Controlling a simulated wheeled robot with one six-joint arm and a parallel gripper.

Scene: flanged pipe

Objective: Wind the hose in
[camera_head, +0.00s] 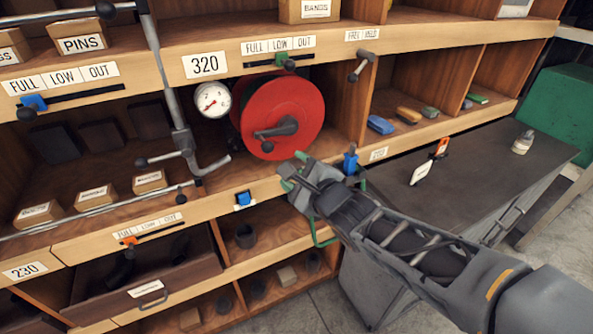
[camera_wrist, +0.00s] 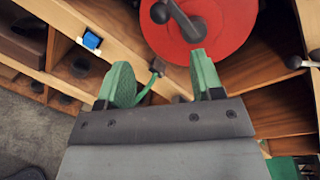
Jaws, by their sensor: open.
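The red hose reel (camera_head: 308,112) sits in a shelf bay, its round face toward me. A dark crank (camera_head: 277,130) with a knob is at its middle. In the wrist view, the reel (camera_wrist: 225,35) fills the top, with the crank (camera_wrist: 185,18) reaching to a round knob at its left. A thin green hose (camera_head: 322,240) hangs in a loop below the shelf edge, partly hidden by my arm. In the wrist view, a green length (camera_wrist: 150,84) shows behind the fingers. My gripper (camera_head: 290,176) is open, in front of and below the reel, apart from the crank.
A round gauge (camera_head: 212,99) is left of the reel. A grey pipe (camera_head: 172,90) with lever handles stands further left. A blue-handled valve (camera_head: 350,163) is right of my gripper. A grey bench (camera_head: 480,160) holds a tag and a small bottle. Shelf edges surround the bay.

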